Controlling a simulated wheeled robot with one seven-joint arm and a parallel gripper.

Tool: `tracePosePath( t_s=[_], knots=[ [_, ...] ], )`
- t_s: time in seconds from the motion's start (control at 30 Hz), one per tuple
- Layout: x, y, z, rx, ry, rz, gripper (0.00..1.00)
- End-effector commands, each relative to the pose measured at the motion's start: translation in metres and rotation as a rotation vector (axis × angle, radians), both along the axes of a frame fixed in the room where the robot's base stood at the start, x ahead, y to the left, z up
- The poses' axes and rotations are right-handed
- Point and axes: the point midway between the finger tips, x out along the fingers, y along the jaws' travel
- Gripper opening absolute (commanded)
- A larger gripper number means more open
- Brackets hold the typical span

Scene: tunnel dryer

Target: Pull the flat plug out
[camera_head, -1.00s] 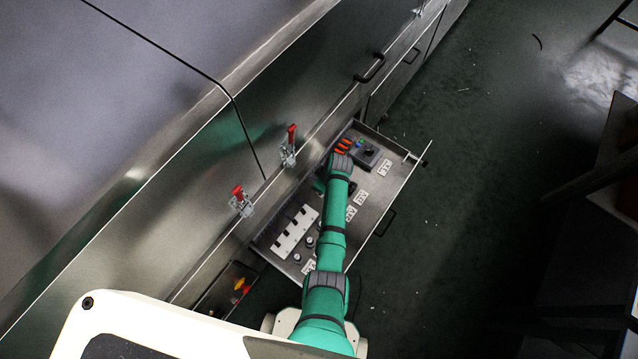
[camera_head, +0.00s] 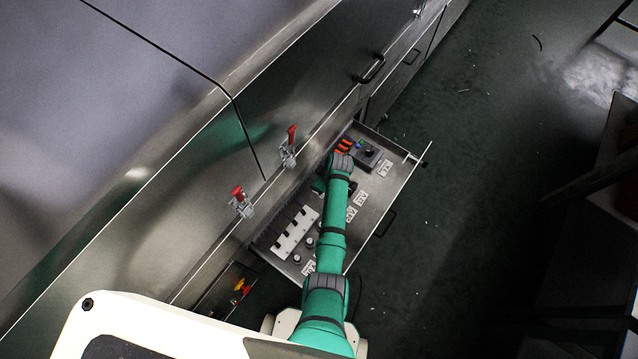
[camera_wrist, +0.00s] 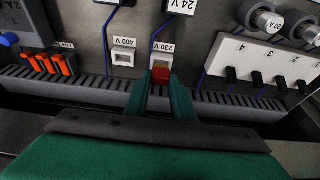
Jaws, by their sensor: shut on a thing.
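The flat plug (camera_wrist: 160,76), orange-red, shows in the wrist view between the tips of my gripper (camera_wrist: 160,92). My green fingers are shut on it from both sides. It is at a white socket (camera_wrist: 161,58) labelled 230 V; I cannot tell whether it is still seated in it. In the head view my arm hides the plug, the socket and my fingertips over the open drawer (camera_head: 385,208).
A similar white socket labelled 400 V (camera_wrist: 123,56) is to the left in the wrist view. Orange connectors (camera_wrist: 47,64) are further left. A white strip with black plugs (camera_wrist: 262,65) is to the right. A slotted duct (camera_wrist: 90,82) runs below.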

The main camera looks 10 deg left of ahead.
Motion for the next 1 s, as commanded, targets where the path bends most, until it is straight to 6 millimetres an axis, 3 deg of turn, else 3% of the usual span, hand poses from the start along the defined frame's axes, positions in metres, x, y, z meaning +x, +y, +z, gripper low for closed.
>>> tracePosePath(
  t_s=[0.57, 1.0],
  knots=[
    [0.0, 0.0, 0.009, 0.001, -0.001, 0.0, 0.0],
    [0.0, 0.0, 0.039, 0.0, -0.001, 0.001, 0.0]
  ],
)
